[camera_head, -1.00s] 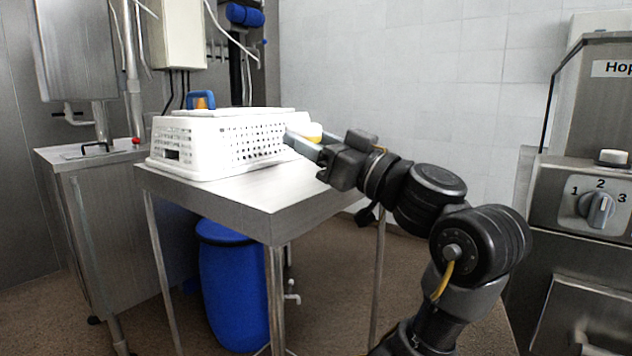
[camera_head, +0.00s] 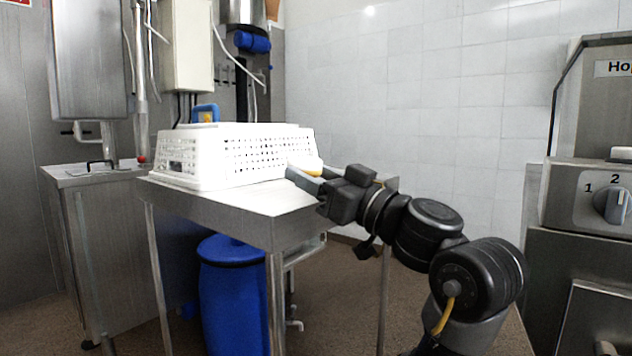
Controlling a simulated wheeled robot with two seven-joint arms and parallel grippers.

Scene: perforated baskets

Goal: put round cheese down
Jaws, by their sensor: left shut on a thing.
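The fingers and the cheese's lower part overlap, so I cannot tell whether the cheese touches the table top.
The white perforated basket (camera_head: 200,165) stands upside down or lidded on the table, with a blue-handled thing (camera_head: 206,113) above it. A blue barrel (camera_head: 232,300) stands below. A steel machine (camera_head: 590,190) is at the right.

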